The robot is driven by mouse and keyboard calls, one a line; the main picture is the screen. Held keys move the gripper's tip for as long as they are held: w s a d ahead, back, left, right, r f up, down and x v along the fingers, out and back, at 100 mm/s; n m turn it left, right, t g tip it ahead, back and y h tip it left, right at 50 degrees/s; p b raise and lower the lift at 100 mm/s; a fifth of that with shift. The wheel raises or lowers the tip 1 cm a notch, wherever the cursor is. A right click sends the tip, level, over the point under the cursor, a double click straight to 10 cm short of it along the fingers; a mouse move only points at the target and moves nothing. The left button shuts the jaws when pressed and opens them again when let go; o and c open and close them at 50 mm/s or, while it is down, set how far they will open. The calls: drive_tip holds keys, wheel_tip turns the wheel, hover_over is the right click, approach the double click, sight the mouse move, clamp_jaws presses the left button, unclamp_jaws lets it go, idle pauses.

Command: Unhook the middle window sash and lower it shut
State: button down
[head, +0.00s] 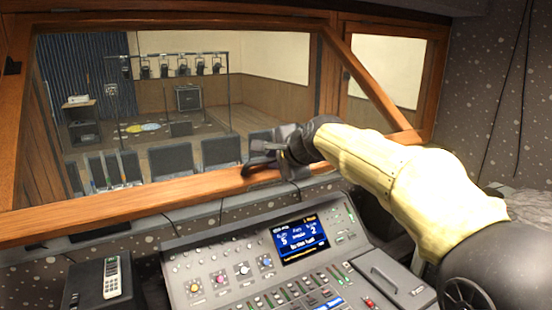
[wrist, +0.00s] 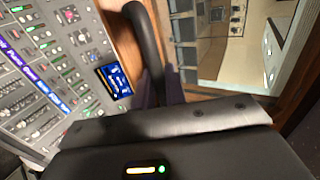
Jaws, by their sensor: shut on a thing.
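The middle window sash (head: 150,199) is a wooden frame across the big opening. Its right side piece slants away from the upright post, so the sash looks tilted out toward me at the bottom. My gripper (head: 284,155) is at its bottom rail, right of the middle. It is shut on a dark handle (head: 259,168) on that rail. In the wrist view the handle (wrist: 147,45) is a thick black curved bar running down between the fingers (wrist: 160,90); the grip itself is partly hidden. I cannot make out a hook holding the sash.
A lighting console (head: 250,270) with faders and a lit screen (head: 300,240) lies just below the rail. A remote (head: 112,277) rests on a black box at the left. A dark fitting (head: 12,66) is on the left frame. Chairs (head: 171,160) stand beyond the window.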

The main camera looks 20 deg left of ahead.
drive_tip(key=shift+f, duration=0.1)
drive_tip(key=shift+w+a+f, duration=0.15)
drive_tip(key=shift+a+f, duration=0.05)
drive_tip(key=shift+f, duration=0.3)
drive_tip(key=shift+w+a+f+b, duration=0.1)
drive_tip(key=shift+w+a+f, duration=0.4)
drive_tip(key=shift+f, duration=0.4)
drive_tip(key=shift+w+a+f+b, duration=0.15)
drive_tip(key=shift+w+a+f, duration=0.2)
drive_tip(key=shift+a+f, duration=0.35)
drive_tip(key=shift+w+a+f+b, duration=0.1)
drive_tip(key=shift+w+a+f, duration=0.3)
drive_tip(key=shift+f, duration=0.65)
drive_tip(key=shift+w+a+f, duration=0.1)
drive_tip(key=shift+w+f, duration=0.1)
drive_tip(key=shift+f, duration=0.15)
drive_tip(key=w+a+f+p, duration=0.1)
drive_tip(key=w+a+f, duration=0.2)
drive_tip(key=f, duration=0.3)
drive_tip(key=shift+w+a, duration=0.35)
drive_tip(key=shift+a, duration=0.4)
drive_tip(key=shift+a+p, duration=0.1)
drive_tip(key=shift+p, duration=0.3)
